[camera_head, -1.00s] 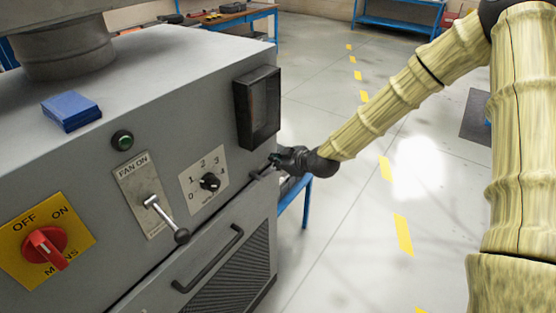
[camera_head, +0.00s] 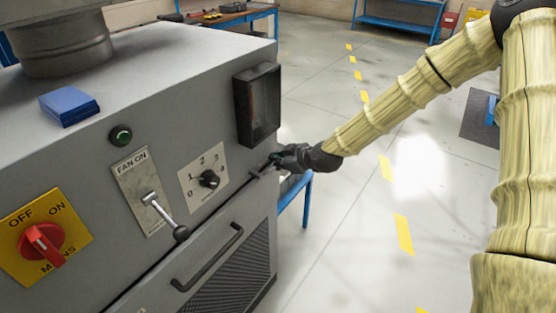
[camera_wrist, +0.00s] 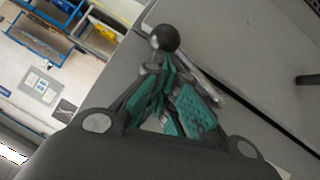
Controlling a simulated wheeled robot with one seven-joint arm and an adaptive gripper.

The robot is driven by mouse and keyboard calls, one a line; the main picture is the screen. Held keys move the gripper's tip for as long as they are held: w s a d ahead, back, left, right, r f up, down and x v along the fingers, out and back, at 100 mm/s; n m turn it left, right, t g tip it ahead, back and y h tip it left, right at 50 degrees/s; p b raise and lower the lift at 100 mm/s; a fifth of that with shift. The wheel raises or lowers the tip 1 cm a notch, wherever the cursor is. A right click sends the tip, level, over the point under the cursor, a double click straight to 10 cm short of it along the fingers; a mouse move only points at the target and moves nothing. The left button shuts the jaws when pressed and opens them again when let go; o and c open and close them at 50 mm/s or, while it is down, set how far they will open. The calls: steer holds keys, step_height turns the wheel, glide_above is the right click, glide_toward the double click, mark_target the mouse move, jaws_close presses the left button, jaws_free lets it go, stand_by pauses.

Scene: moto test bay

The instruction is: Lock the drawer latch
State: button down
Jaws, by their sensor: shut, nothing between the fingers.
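The drawer latch (camera_head: 262,169) is a small dark lever at the right end of the seam above the drawer, on the grey machine's front. In the wrist view its round black knob (camera_wrist: 165,38) shows just beyond my fingertips, with a pale bar running behind them. My gripper (camera_head: 276,159) is at the latch by the machine's right corner. Its teal-padded fingers (camera_wrist: 172,82) are together with nothing held between them. I cannot tell whether they touch the knob. The drawer (camera_head: 256,246) sits below, with a dark bar handle (camera_head: 208,258); it looks closed.
Left of the latch are a numbered dial (camera_head: 209,180), a fan lever (camera_head: 163,214) and a red mains switch (camera_head: 43,243). A dark box (camera_head: 258,104) juts out above the latch. Open floor lies right of the machine; a blue-framed table (camera_head: 292,200) stands behind it.

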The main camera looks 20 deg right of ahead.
steer(key=shift+m+g+y, duration=0.7)
steer(key=shift+m, duration=0.1)
step_height(320, 180, down, 5)
steer(key=b, duration=0.7)
steer(key=shift+f, duration=0.2)
steer(key=shift+s+a, duration=0.1)
steer(key=s+d+r, duration=0.5)
steer(key=d+r, duration=0.3)
steer(key=r, duration=0.1)
stand_by(0.6)
